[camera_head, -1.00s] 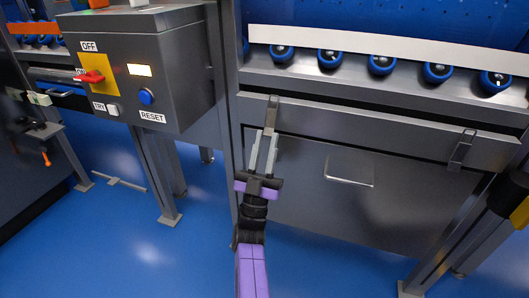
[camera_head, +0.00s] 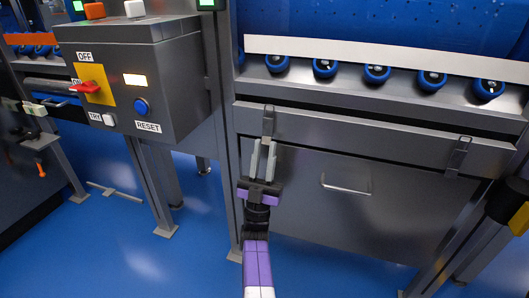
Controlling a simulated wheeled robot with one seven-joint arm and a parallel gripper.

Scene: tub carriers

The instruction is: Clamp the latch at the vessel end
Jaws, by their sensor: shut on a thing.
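Two metal latches sit on the long grey bar across the top of the grey panel (camera_head: 310,222). The left latch (camera_head: 268,119) is near the panel's left end, and the right latch (camera_head: 458,156) is near its right end. My gripper (camera_head: 265,143) is at the left latch, with its fingers pointing up and the tips at the latch's lower part. It is shut on the left latch; the tips partly cover where they grip it. The picture does not show which end is the vessel end.
A grey control box (camera_head: 135,85) with a red switch (camera_head: 85,87) and blue reset button (camera_head: 141,106) stands to the left. Blue-rimmed rollers (camera_head: 325,68) run above the bar. A handle (camera_head: 346,186) is on the panel. Blue floor (camera_head: 130,245) is open at lower left.

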